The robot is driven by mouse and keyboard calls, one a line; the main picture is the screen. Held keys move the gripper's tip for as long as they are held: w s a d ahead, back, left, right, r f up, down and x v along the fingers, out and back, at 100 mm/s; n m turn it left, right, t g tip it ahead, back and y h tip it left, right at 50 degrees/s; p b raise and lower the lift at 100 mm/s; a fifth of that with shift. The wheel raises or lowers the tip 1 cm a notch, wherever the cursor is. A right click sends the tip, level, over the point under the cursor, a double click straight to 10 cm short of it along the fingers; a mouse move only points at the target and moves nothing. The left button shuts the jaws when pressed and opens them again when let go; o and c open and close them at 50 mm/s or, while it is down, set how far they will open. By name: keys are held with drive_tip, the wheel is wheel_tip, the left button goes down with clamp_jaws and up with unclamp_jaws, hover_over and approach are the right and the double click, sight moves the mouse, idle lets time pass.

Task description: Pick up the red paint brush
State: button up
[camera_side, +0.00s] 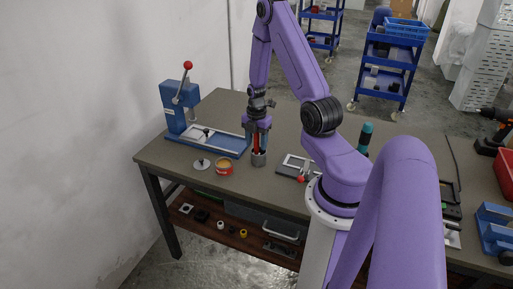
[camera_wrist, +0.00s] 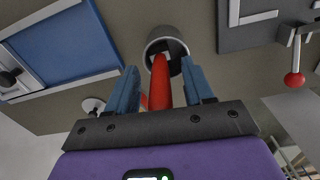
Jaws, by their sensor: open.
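The red paint brush (camera_side: 256,145) stands in a grey cylindrical cup (camera_side: 259,159) on the table. In the wrist view the red handle (camera_wrist: 161,82) rises out of the cup (camera_wrist: 167,42) toward the camera. My gripper (camera_side: 257,135) is above the cup, pointing down. In the wrist view its two blue fingers (camera_wrist: 163,88) are apart, with the red handle between them. I cannot tell whether either finger touches it. The brush's lower end is hidden inside the cup.
A red-and-yellow tin (camera_side: 224,166) and a small disc (camera_side: 201,164) stand left of the cup. A blue lever press (camera_side: 180,108) is at the table's left end. A grey fixture with a red knob (camera_side: 301,179) lies to the right. The table (camera_side: 225,108) is bare behind the gripper.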

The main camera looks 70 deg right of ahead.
drive_tip(key=shift+f, duration=0.55)
drive_tip(key=shift+c, duration=0.3)
clamp_jaws()
drive_tip(key=shift+r, duration=5.05)
